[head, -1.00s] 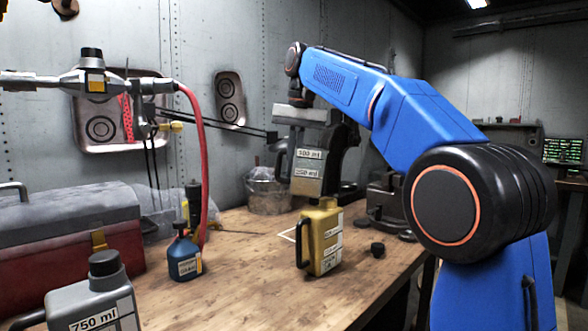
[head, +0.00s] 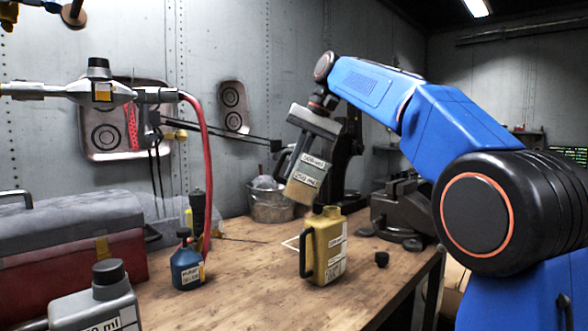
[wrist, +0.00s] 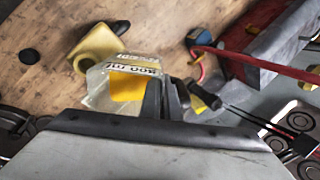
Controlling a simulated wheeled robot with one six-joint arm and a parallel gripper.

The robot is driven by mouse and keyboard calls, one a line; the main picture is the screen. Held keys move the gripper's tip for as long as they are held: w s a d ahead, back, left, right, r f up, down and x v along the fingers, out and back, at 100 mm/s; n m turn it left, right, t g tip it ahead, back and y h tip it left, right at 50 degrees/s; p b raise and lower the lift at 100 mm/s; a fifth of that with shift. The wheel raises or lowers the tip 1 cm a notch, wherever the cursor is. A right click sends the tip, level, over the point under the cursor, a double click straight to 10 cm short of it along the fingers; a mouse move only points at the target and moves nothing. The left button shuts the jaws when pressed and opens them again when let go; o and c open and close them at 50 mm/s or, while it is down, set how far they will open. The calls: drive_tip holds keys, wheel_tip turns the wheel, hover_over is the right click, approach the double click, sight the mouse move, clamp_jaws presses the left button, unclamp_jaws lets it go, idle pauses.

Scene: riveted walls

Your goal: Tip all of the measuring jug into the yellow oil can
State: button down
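The measuring jug (head: 308,172), clear grey with white volume labels, hangs from my gripper (head: 316,118) in the head view. I cannot tell whether any liquid is flowing.
A black cap (head: 381,259) lies right of the can. A blue oil bottle (head: 186,262) stands left of it, and a grey jerrycan (head: 100,300) is at front left. A red toolbox (head: 70,265), a metal bucket (head: 271,203) and a vise (head: 400,205) stand around the bench (head: 240,280).

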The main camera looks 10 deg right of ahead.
drive_tip(key=shift+r+y, duration=0.2)
drive_tip(key=shift+y, duration=0.3)
drive_tip(key=shift+r+y, duration=0.15)
drive_tip(key=shift+y, duration=0.35)
drive_tip(key=shift+d+r+y, duration=0.1)
drive_tip(key=shift+y, duration=0.5)
drive_tip(key=shift+d+t+y, duration=0.15)
drive_tip(key=shift+t+y, duration=0.15)
drive_tip(key=shift+y, duration=0.2)
